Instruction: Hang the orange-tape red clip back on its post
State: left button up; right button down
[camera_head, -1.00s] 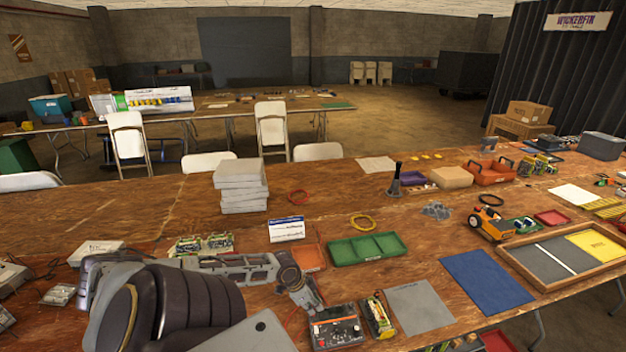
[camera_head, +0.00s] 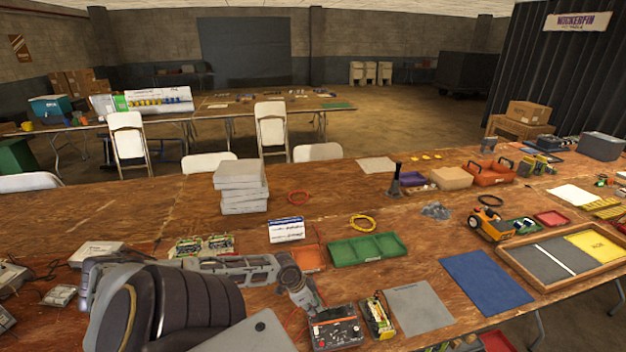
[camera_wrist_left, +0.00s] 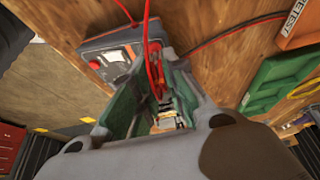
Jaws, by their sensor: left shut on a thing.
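My left gripper (camera_head: 312,304) points down at the back left edge of the charger (camera_head: 335,330), a dark box with a panel of controls. In the left wrist view the gripper (camera_wrist_left: 157,108) is shut on a red clip (camera_wrist_left: 158,82), which sits between its greenish fingers. Red cable runs up from the clip across the wrist view. The charger (camera_wrist_left: 108,52) lies beyond the fingertips there. The clip's tape and the post cannot be made out; the gripper hides much of that spot. My right gripper is not in view.
A battery pack (camera_head: 377,317) stands just right of the charger, beside a grey mat (camera_head: 418,308). An orange tray (camera_head: 309,259) and a green tray (camera_head: 366,249) lie behind the gripper. The blue mat (camera_head: 486,281) is bare.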

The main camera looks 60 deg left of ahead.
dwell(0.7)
pick_arm(q)
jog(key=o, duration=0.9)
jog(key=shift+c, duration=0.2)
jog(key=shift+o, duration=1)
jog(key=shift+r, duration=3.7)
